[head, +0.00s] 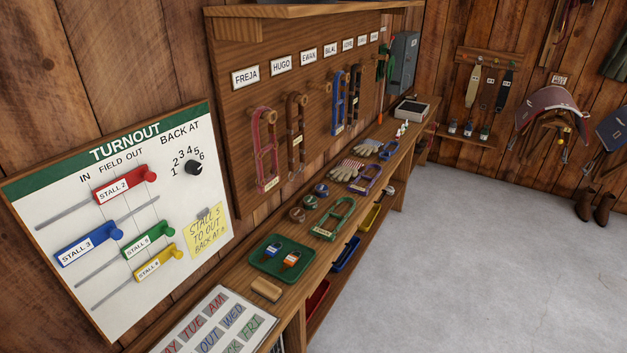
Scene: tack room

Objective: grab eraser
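A small tan block that looks like the eraser (266,290) lies near the front edge of the wooden bench (287,297). It sits between the green tray (256,266) and the white lettered board (250,312), apart from the tray. Neither of my grippers is in the head view.
The green tray holds two small tagged items. Behind it are small round items, a green halter (334,218), gloves (346,170) and a purple halter (366,180). The turnout board (122,218) leans at the left. The concrete floor (470,250) at right is clear.

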